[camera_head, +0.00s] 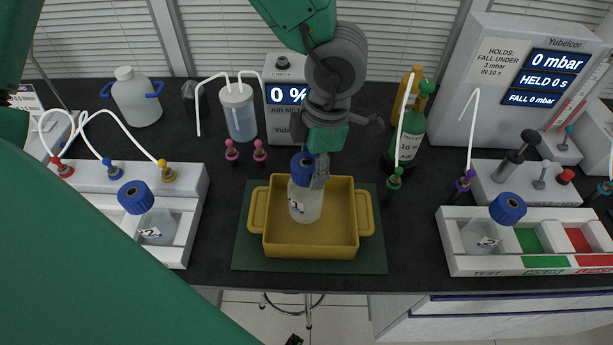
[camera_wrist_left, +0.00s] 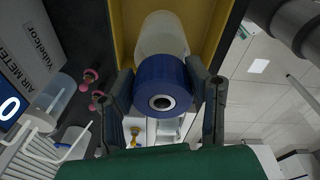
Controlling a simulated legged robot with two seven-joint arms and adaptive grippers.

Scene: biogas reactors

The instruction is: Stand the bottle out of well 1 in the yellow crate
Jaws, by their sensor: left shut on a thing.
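A clear bottle with a blue cap (camera_head: 304,200) and a white label that seems to read 1 stands upright, or nearly so, inside the yellow crate (camera_head: 312,252), left of its middle. I cannot tell whether its base touches the crate floor. My left gripper (camera_head: 312,172) comes down from above and is shut on the bottle at its cap, partly hiding it. In the left wrist view the blue cap (camera_wrist_left: 160,88) sits between the two fingers of the gripper (camera_wrist_left: 165,80), with the bottle body beyond it against the yellow crate wall (camera_wrist_left: 210,25). My right gripper is out of view.
The crate rests on a green mat (camera_head: 245,262). A rack with another blue-capped bottle (camera_head: 152,222) stands left, and a test rack with a capped bottle (camera_head: 485,232) right. Pink plugs (camera_head: 232,150), a tubed jar (camera_head: 238,112) and a green bottle (camera_head: 408,140) stand behind.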

